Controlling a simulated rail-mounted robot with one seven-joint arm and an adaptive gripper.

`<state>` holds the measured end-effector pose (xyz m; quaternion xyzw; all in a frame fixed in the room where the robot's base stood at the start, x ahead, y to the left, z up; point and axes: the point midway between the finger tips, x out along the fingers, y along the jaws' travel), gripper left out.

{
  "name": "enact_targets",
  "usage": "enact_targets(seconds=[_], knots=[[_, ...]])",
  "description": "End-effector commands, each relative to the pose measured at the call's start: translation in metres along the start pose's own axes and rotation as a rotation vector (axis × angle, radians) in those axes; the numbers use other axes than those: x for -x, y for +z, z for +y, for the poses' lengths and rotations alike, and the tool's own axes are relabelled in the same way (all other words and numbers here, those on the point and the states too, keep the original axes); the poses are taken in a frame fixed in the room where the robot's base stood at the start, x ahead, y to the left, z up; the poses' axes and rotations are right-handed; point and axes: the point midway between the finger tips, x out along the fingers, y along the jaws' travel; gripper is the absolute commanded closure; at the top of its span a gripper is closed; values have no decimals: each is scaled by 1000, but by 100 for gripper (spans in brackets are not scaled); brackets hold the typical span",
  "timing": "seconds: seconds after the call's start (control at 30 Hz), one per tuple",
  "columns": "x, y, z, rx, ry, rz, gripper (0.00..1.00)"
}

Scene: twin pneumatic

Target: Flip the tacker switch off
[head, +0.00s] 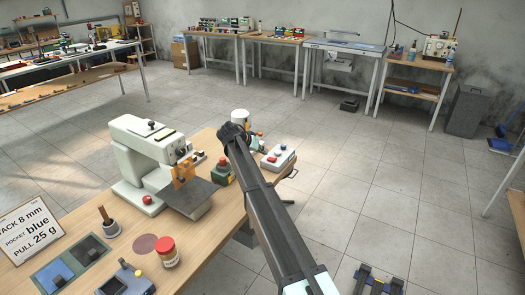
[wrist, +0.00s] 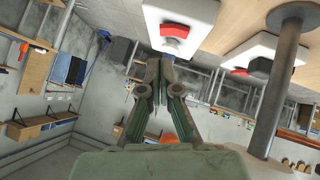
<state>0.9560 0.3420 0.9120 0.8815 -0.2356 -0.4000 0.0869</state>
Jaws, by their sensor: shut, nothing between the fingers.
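The tacker (head: 150,150), a cream machine with an arm over a dark plate, stands on the wooden table. My gripper (wrist: 160,58) is shut and empty. In the wrist view, its tips point at a red switch (wrist: 176,31) on a white box (wrist: 200,15), close to it; I cannot tell whether they touch. A second white box with a red switch (wrist: 238,71) shows to the right, beside a grey post. In the head view, my arm reaches over the table's right part and its dark end hides the fingertips. Which switch belongs to the tacker, and its position, are unclear.
A white box (head: 278,158) with coloured buttons and a green box with a red button (head: 222,172) stand near my arm. The grey post (wrist: 278,85) is an obstacle. A red-lidded jar (head: 166,250) and a sign (head: 30,227) are at the table's front left.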

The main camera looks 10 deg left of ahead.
Motion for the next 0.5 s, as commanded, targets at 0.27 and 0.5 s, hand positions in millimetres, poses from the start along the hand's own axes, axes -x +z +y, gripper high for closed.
enact_targets(seconds=[0.27,0.5], knots=[[-47,-1,0,1,1,-2,100],[-70,0,0,1,1,-1,100]])
